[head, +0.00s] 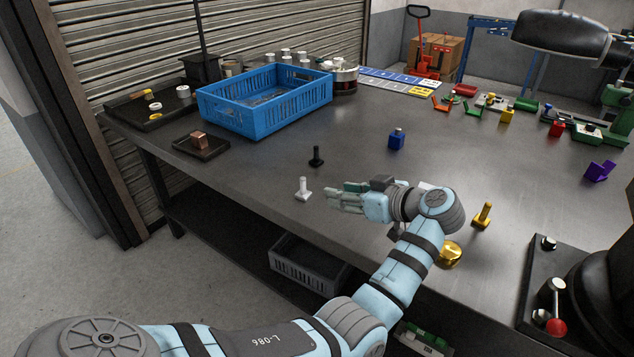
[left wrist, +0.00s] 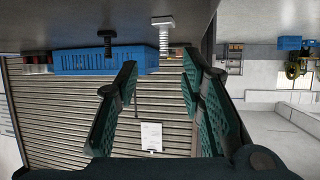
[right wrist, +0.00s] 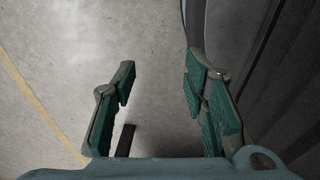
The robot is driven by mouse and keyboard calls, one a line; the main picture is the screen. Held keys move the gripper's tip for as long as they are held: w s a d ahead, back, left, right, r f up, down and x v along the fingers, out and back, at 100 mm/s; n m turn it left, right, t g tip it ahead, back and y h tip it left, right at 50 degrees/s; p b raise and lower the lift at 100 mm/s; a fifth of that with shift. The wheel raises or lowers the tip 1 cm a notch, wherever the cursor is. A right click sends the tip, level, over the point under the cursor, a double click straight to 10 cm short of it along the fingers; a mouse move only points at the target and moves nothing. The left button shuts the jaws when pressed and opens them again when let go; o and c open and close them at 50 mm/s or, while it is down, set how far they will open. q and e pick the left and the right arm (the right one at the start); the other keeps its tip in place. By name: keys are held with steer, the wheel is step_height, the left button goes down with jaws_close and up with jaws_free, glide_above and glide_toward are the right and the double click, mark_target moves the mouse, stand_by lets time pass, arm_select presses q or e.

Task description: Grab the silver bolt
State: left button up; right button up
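The silver bolt (head: 303,190) stands upright on its head on the dark table, near the front edge. My left gripper (head: 336,197) is just to its right, low over the table, with fingers pointing left towards it. In the left wrist view, which is upside down, the silver bolt (left wrist: 164,38) shows beyond and between the open fingers (left wrist: 159,72), touching neither. Nothing is between them. My right gripper (right wrist: 160,70) is open and empty above the floor in the right wrist view, and is not visible in the head view.
Clear table surrounds the silver bolt.

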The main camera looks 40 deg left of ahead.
arm_select(q)
steer(key=b, duration=0.3)
glide_toward(305, 183)
steer(key=x, duration=0.2)
steer(key=f+x, duration=0.1)
steer(key=x, duration=0.3)
steer(key=b+x, duration=0.1)
steer(key=x, duration=0.1)
steer(key=b+x, duration=0.1)
steer(key=x, duration=0.1)
steer(key=shift+a+r, duration=0.25)
steer(key=shift+a, duration=0.15)
steer(key=shift+w+a, duration=0.1)
steer(key=shift+c, duration=0.7)
steer(key=shift+r, duration=0.1)
jaws_close()
arm_select(e)
steer(key=d+f, duration=0.1)
steer(key=f, duration=0.2)
steer(key=d+f, duration=0.1)
steer(key=shift+w+d+f, duration=0.35)
steer(key=shift+w+f, duration=0.05)
